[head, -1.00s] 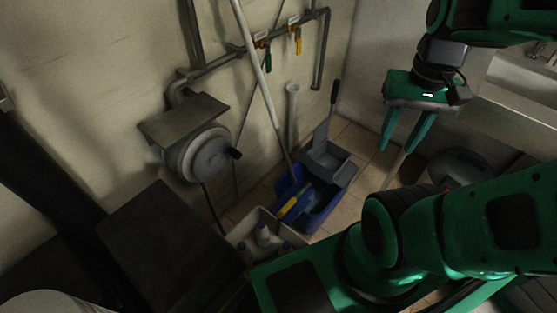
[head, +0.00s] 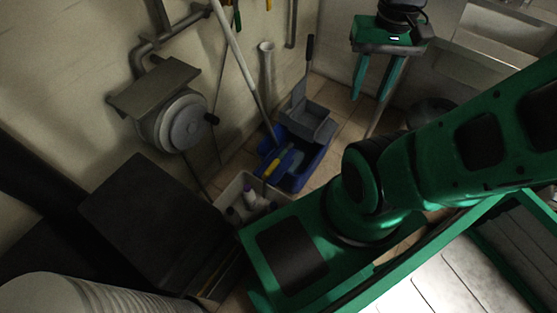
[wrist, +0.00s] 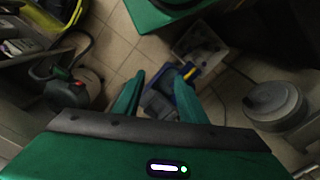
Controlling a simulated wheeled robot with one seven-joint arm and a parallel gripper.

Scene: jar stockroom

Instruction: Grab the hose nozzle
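I cannot make out a hose nozzle for certain. A round grey hose reel (head: 180,122) is fixed to the wall at left, with a dark knob or end piece (head: 211,119) on its right side. A thin dark line hangs below it. The reel also shows at the right of the wrist view (wrist: 275,103). A yellow-and-blue object (head: 277,164) lies in the blue bucket; I cannot tell what it is. My gripper (head: 369,94) hangs fingers down, right of the bucket and well away from the reel. In the wrist view (wrist: 160,76) its green fingers are apart and empty.
A blue mop bucket (head: 312,165) with a grey wringer stands on the tiled floor, beside a pale crate (head: 235,190) of bottles. A dark box (head: 150,215) stands below the reel. A metal sink (head: 490,50) is at upper right. A vacuum (wrist: 78,88) stands left in the wrist view.

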